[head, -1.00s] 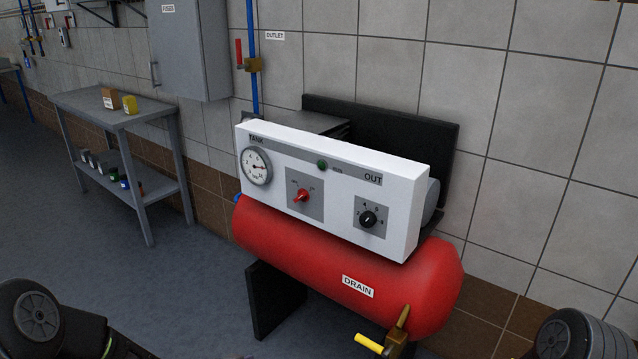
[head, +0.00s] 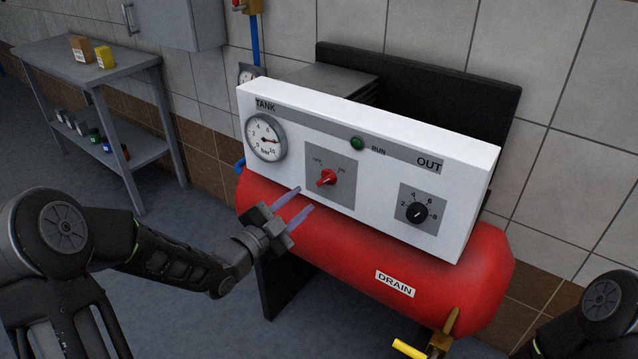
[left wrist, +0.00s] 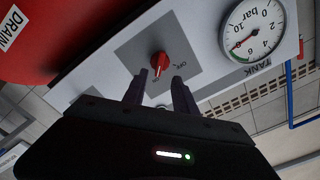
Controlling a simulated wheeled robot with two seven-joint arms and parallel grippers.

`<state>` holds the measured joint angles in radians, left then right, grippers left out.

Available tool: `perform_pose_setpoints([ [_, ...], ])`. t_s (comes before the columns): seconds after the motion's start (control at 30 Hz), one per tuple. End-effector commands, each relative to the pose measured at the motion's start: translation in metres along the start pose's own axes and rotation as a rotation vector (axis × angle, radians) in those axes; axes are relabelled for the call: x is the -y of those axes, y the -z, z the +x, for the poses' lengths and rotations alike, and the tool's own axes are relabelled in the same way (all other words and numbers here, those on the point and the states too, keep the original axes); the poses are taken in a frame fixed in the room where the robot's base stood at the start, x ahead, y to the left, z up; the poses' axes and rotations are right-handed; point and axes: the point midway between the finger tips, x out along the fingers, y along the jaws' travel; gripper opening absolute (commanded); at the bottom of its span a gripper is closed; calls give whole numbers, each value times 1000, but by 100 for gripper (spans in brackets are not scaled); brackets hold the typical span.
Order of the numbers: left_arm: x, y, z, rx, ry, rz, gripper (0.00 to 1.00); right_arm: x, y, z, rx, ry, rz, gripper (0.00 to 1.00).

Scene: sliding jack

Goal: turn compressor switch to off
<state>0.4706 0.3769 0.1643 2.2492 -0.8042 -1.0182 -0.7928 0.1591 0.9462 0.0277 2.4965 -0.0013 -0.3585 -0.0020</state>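The red compressor switch (head: 326,177) sits on a grey plate on the white panel, between the gauge and the black knob. It also shows in the left wrist view (left wrist: 160,62). Small OFF and ON labels stand above it at left and right. Its handle appears to tilt toward the ON side. My left gripper (head: 305,198) is open and empty, just below and left of the switch, apart from it. In the left wrist view its two fingers (left wrist: 160,78) point at the switch, one on each side of its lower end. My right gripper is out of view.
The tank gauge (head: 266,138) is left of the switch, the green RUN lamp (head: 357,143) above, the black outlet knob (head: 416,212) to the right. The red tank (head: 350,240) bulges below the panel. A grey shelf table (head: 95,75) stands at left.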

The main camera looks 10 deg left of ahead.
Motion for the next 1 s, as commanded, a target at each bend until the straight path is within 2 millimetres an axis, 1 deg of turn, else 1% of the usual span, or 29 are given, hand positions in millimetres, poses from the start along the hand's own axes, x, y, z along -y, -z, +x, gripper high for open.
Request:
perform_pose_setpoints([
  [0.23,0,-1,0,2,0,-3,34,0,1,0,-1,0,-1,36],
  [0.37,0,0,6,1,0,-3,34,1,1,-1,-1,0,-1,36],
  [0.47,0,0,16,1,-1,-4,34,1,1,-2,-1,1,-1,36],
  [0.8,0,0,67,2,-1,-5,34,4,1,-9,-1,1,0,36],
  [0.9,0,0,75,1,-1,-4,34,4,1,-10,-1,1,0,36],
  [1.0,-1,-1,78,2,-1,-5,34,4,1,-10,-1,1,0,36],
])
